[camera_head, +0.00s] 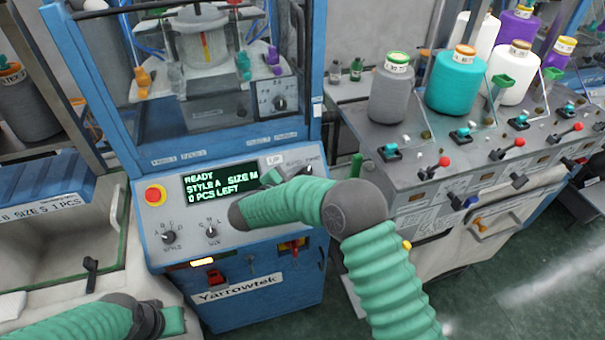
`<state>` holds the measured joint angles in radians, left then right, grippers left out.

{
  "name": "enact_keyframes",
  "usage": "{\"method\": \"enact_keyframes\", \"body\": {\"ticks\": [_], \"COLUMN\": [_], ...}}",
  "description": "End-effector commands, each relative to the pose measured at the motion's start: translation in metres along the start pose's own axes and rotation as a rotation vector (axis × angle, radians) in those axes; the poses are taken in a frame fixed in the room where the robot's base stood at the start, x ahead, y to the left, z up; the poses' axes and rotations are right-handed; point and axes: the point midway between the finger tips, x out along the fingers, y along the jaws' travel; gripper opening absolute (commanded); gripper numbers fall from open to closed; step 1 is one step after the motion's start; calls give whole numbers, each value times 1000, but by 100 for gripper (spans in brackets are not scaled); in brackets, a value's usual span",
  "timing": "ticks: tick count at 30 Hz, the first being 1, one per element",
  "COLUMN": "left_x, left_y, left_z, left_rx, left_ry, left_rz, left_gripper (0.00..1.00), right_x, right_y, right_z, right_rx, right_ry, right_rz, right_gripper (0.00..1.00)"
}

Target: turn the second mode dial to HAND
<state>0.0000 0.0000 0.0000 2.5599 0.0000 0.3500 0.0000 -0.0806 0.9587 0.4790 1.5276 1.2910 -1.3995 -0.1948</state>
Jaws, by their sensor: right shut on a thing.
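The blue knitting machine (152,262) in the middle has a sloped grey panel. Its lit display (220,184) reads READY, STYLE A, SIZE M, 0 PCS LEFT.
The panel also bears a red stop button (154,195), a style dial (168,236) and a size dial (211,231). A red switch (215,277) sits below. Right of the machine stands a bench (400,185) with levers and yarn cones. Another machine stands at the left.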

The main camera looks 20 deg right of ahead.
Motion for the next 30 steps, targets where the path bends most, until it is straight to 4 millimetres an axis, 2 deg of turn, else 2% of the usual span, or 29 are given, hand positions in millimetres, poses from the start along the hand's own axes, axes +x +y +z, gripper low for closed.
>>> {"method": "enact_keyframes", "body": {"ticks": [15, 16, 20, 21, 30], "left_x": [-2, -2, -2, -2, -1], "left_y": [0, 0, 0, 0, 0], "left_z": [0, 0, 0, 0, 0], "left_rx": [0, 0, 0, 0, 0], "left_ry": [0, 0, 0, 0, 0], "left_rz": [0, 0, 0, 0, 0], "left_gripper": [25, 25, 25, 25, 25], "right_x": [0, 0, 0, 0, -2], "right_y": [0, 0, 0, 0, -1], "right_z": [0, 0, 0, 0, 0], "right_rx": [14, 14, 14, 14, 14], "right_ry": [0, 1, 0, 0, 0], "right_rz": [20, 20, 19, 19, 18], "right_gripper": [0, 29, 46, 49, 49]}}
